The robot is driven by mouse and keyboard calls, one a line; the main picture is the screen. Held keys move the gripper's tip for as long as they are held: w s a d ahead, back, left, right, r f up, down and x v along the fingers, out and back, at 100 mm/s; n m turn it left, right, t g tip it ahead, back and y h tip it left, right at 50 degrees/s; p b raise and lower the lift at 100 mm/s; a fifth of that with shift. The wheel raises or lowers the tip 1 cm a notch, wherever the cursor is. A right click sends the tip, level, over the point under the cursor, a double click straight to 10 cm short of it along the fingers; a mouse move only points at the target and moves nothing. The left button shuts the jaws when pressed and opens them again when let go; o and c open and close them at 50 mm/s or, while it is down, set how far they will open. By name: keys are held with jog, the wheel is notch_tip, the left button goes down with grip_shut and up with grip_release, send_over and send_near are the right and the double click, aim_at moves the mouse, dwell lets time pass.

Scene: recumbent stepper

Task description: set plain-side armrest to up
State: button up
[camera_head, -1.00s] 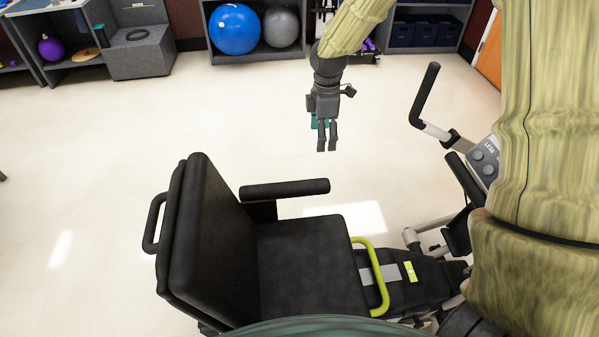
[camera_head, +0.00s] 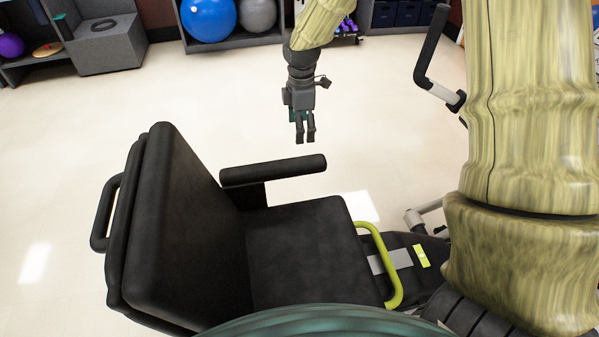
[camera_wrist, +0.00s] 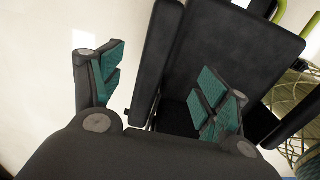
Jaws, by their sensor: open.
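The black padded armrest (camera_head: 273,170) on the seat's far side lies level, pointing forward from the backrest. It also shows in the wrist view as a long dark bar (camera_wrist: 158,58) beside the seat pad. The black seat (camera_head: 300,255) and its tall backrest (camera_head: 190,235) fill the lower left of the head view. My gripper (camera_head: 305,139) is open and empty, pointing down just beyond the armrest's front end in the picture, apart from it. In the wrist view its teal-padded fingers (camera_wrist: 158,92) are spread wide, with the armrest appearing between them.
A yellow-green lever (camera_head: 393,265) curves at the seat's front. A black upright handle (camera_head: 428,50) stands to the right. Another dark bar (camera_wrist: 298,115) shows across the seat in the wrist view. Shelves with a blue ball (camera_head: 208,18) line the back. The floor (camera_head: 180,95) between is clear.

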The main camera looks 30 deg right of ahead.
aim_at(301, 160)
notch_tip(301, 160, down, 14)
jog(key=b, duration=0.3)
jog(key=shift+f, duration=0.25)
dwell(0.4)
